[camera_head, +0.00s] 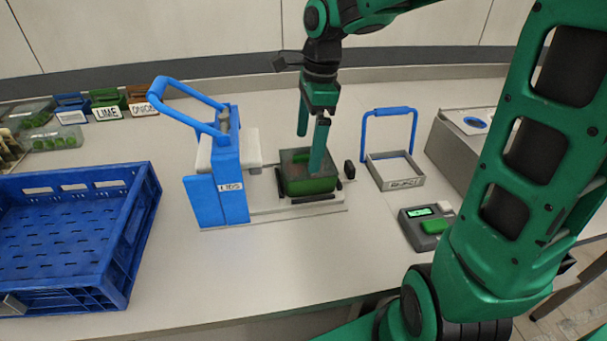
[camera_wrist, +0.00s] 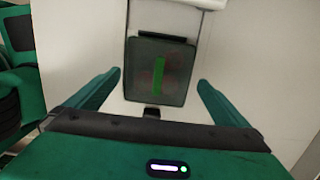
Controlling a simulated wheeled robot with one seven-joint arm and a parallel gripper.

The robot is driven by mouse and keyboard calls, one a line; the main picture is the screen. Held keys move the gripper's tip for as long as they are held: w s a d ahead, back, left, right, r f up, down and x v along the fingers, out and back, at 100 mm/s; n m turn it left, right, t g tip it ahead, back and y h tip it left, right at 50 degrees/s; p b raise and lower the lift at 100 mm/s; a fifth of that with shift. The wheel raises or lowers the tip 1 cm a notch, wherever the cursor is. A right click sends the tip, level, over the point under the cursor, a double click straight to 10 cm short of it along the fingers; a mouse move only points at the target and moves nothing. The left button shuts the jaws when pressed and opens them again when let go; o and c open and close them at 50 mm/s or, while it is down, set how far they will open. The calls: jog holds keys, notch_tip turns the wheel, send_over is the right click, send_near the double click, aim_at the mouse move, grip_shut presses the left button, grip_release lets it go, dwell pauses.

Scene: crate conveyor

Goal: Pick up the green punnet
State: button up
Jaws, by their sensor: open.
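The green punnet (camera_head: 308,184) sits in the holder on the base of the blue lid press, just right of its blue body. A clear-looking lid with a green strip covers its top; in the wrist view the punnet (camera_wrist: 158,88) lies between my fingers. My gripper (camera_head: 311,140) is pointed down over the punnet, with a finger on the near side and one on the far side in the head view. In the wrist view my gripper (camera_wrist: 155,92) is open, with a gap between each finger and the punnet.
The blue lid press (camera_head: 230,175), labelled LIDS, has a raised lever handle left of the punnet. A small framed tray with a blue handle (camera_head: 395,182) and a scale (camera_head: 428,226) stand at the right. The front counter is clear.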

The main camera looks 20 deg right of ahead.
aim_at(307, 155)
notch_tip(307, 155, down, 4)
jog(key=shift+a+f, duration=0.15)
jog(key=shift+f, duration=0.05)
jog(key=c, duration=0.9)
jog(key=shift+r, duration=0.1)
